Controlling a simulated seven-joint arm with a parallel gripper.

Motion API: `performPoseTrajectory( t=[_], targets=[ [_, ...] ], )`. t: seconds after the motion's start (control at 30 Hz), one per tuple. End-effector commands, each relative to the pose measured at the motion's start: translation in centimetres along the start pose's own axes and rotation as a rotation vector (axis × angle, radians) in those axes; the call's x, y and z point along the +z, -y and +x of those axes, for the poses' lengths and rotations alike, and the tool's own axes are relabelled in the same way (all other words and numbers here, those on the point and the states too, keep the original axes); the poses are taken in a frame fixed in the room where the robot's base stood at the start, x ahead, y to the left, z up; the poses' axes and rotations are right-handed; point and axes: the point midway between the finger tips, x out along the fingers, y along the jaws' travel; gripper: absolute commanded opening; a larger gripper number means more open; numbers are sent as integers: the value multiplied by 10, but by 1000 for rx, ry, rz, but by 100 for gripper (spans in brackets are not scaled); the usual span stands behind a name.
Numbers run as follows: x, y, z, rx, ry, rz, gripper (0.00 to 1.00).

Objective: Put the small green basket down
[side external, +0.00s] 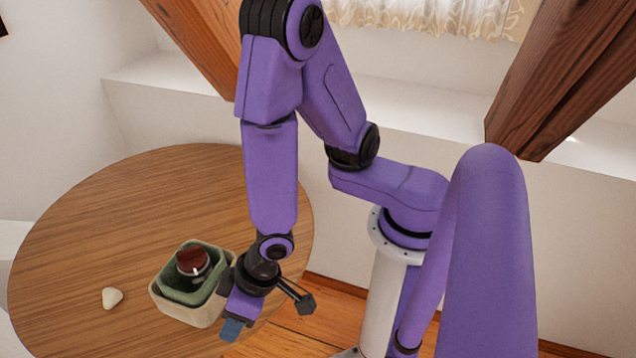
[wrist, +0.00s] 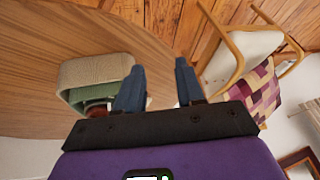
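The small green basket (side external: 209,283) sits nested inside a larger beige basket (side external: 180,311) on the round wooden table. A dark red-brown object (side external: 192,261) is inside the green basket. My gripper (side external: 233,326) is just right of the beige basket in the side view, with its blue fingers low near the table edge. In the wrist view the fingers (wrist: 159,67) are apart with nothing between them. There the beige basket (wrist: 95,69) and part of the green basket (wrist: 76,97) show left of the left finger, which partly covers them; I cannot tell whether it touches them.
A small whitish object (side external: 112,298) lies on the table (side external: 130,200) left of the baskets. The table behind the baskets is clear. A wooden chair (wrist: 240,60) with a patterned cushion stands beyond the table edge in the wrist view.

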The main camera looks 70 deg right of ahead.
Motion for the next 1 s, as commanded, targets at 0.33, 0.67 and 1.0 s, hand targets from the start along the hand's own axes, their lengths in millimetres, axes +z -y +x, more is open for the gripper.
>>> performPoseTrajectory(
  t=[0.33, 0.67, 1.0],
  targets=[
    [27, -27, -122, -188, 315, -424, 38],
    [40, -118, -211, -69, 410, -785, 38],
    [42, -138, -226, -19, 430, -840, 38]
  ],
)
